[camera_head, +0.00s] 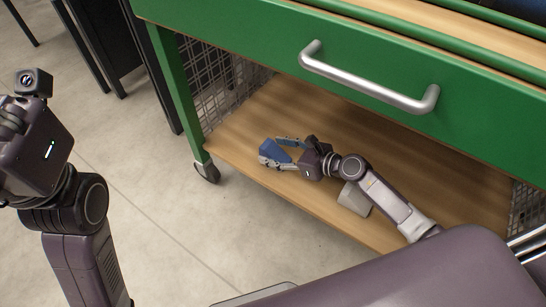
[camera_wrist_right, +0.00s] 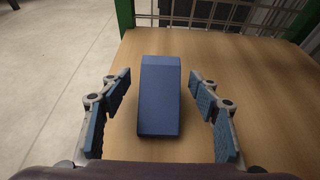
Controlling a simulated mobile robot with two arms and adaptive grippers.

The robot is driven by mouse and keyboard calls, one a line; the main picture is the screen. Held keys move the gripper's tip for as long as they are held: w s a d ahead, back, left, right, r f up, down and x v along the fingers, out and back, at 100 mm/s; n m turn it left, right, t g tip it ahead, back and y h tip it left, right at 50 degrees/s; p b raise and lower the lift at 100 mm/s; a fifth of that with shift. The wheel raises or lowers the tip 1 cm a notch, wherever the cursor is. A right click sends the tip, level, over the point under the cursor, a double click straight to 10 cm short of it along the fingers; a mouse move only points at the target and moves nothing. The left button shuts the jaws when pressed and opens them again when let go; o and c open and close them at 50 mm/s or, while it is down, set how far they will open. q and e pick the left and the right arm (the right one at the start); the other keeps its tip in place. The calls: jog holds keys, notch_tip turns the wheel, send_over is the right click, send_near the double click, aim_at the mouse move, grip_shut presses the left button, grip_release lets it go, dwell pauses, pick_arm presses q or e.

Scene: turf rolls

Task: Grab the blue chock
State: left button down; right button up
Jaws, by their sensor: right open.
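The blue chock (camera_head: 270,149) lies on the lower wooden shelf of a green cart, near the shelf's front left corner. In the right wrist view the chock (camera_wrist_right: 160,95) is a blue block between my right gripper's fingers (camera_wrist_right: 159,115). A gap shows on each side of it. In the head view my right gripper (camera_head: 281,152) reaches in low over the shelf, its fingers around the chock and open. My left arm stands at the left edge of the head view, and its gripper fingers are not seen.
The green drawer front (camera_head: 370,70) with a metal handle (camera_head: 368,80) is above my right arm. A grey object (camera_head: 354,199) lies on the shelf (camera_head: 430,170) beside my right forearm. Wire mesh (camera_head: 210,85) closes the shelf's left end. A caster (camera_head: 206,172) stands at the corner.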

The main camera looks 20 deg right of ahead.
jog(key=shift+w+a+f, duration=0.2)
jog(key=shift+w+a, duration=0.05)
jog(key=shift+w, duration=0.15)
jog(key=shift+r, duration=0.1)
jog(key=c, duration=1.5)
jog(key=shift+o, duration=0.2)
